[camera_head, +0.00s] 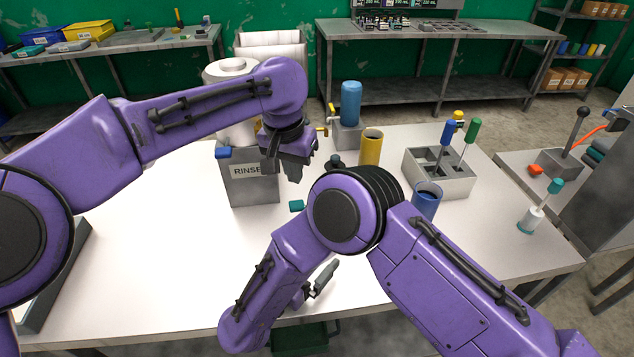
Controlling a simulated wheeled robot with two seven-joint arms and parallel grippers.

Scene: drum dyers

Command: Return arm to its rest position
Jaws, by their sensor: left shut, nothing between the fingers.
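My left arm reaches in from the left, over the white table (160,250). My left gripper (286,170) hangs with its fingers down at the right edge of the grey box marked RINSE (252,188). Its fingers are shut with nothing between them. I cannot tell whether it touches the box. My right arm is folded in the centre front, its elbow over the middle of the table. My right gripper (318,284) is low near the table's front edge. It is mostly hidden behind my own forearm, and its opening cannot be made out.
A yellow cylinder (371,148), a blue cup (426,200) and a grey rack with coloured-handled tools (440,178) stand right of centre. A small teal block (296,206) lies before the RINSE box.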

